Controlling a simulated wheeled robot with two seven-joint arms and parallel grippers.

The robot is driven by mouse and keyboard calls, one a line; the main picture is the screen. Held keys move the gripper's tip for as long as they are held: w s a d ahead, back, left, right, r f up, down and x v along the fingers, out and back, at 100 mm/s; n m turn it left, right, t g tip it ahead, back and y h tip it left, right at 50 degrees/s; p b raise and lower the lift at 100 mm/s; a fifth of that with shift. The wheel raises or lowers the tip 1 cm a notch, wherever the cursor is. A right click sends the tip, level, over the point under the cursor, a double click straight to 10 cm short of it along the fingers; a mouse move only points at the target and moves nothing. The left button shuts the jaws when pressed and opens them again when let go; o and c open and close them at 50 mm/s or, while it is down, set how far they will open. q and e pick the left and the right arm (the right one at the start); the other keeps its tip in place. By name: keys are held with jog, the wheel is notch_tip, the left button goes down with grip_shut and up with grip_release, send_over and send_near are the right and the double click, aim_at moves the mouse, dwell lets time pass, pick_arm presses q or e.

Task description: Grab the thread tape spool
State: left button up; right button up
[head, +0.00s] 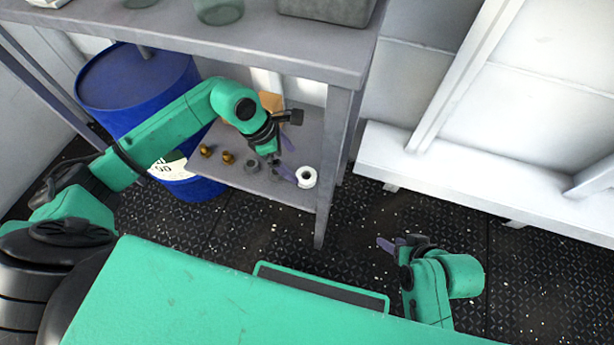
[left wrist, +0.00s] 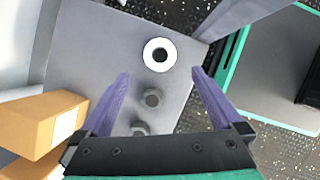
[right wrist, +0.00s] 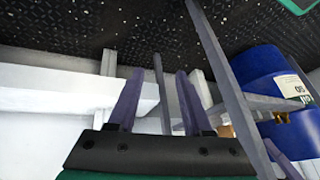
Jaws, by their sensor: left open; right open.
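The thread tape spool (head: 306,177) is a white ring with a dark centre hole. It lies flat on the grey lower shelf (head: 238,172), close to the shelf's right front corner. My left gripper (head: 287,160) is open over the shelf, just left of the spool in the head view. In the left wrist view the spool (left wrist: 159,55) shows beyond the two purple fingertips, roughly centred between them and not touched. My right gripper (head: 389,243) is open and empty over the floor, right of the shelf.
Two grey nuts (left wrist: 152,98) lie nearer my left gripper. Brass fittings (head: 227,157) sit further left on the shelf, with cardboard boxes (left wrist: 45,120) behind. A table leg (head: 329,170) stands beside the spool. The upper tabletop (head: 290,55) overhangs. A blue barrel (head: 135,85) stands left.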

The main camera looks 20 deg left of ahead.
aim_at(304, 176)
pick_arm(q)
jog(key=b+x, duration=0.2)
jog(key=x, duration=0.5)
jog(key=shift+d+f, duration=0.15)
jog(key=shift+f, duration=0.15)
pick_arm(e)
jog(key=a+f+t, duration=0.1)
jog(key=w+a+t+y, duration=0.1)
jog(key=a, duration=0.1)
jog(key=a+f+t+y, duration=0.1)
jog(key=a, duration=0.1)
jog(key=shift+w+f, duration=0.35)
jog(key=shift+w, duration=0.05)
pick_arm(q)
jog(key=c, duration=1.4)
